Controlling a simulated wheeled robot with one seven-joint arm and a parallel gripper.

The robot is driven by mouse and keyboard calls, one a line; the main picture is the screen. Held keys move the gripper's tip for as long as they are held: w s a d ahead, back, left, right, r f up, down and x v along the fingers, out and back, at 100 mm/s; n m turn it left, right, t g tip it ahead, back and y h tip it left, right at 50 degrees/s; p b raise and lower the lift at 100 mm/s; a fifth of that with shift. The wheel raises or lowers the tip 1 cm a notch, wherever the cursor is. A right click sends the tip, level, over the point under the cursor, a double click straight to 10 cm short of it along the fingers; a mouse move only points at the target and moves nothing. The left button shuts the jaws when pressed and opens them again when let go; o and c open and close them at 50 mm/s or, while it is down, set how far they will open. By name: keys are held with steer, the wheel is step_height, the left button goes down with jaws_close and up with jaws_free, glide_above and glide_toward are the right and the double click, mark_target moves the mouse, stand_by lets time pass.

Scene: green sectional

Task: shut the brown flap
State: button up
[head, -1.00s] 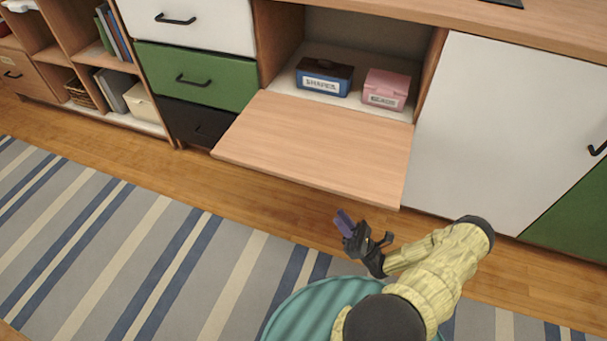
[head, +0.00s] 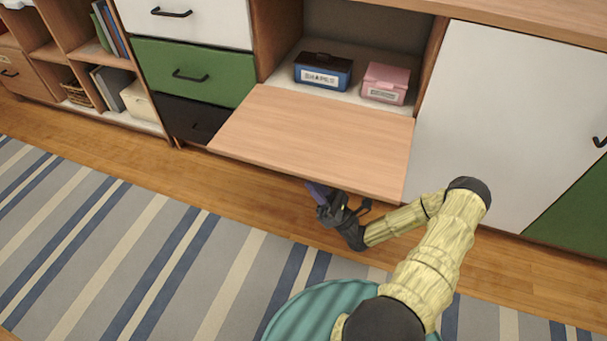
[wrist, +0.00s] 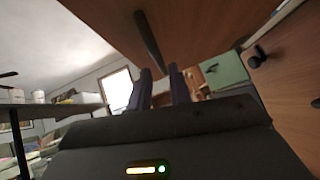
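The brown flap (head: 315,140) is a light wood panel lowered to about level in front of an open cabinet compartment. My gripper (head: 318,190) is at and just below the flap's front edge, right of its middle; I cannot tell whether it touches. In the wrist view, the flap's underside (wrist: 215,25) is overhead, with a dark bar handle (wrist: 149,40) on it. My gripper's two dark fingers (wrist: 160,80) stand apart with a gap between them, nothing held, and point up near the handle.
Inside the compartment sit a blue box (head: 323,72) and a pink box (head: 385,83), both behind the flap. A white door (head: 505,120) is to the right, and drawers (head: 195,72) are to the left. The striped rug (head: 150,250) and floor in front are clear.

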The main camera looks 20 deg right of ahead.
mark_target(303, 172)
steer(key=b+x, duration=0.1)
steer(key=x, duration=0.4)
steer(key=shift+w+a, duration=0.1)
steer(key=shift+w, duration=0.1)
steer(key=shift+a, duration=0.1)
steer(key=shift+s+r, duration=0.1)
jaws_close()
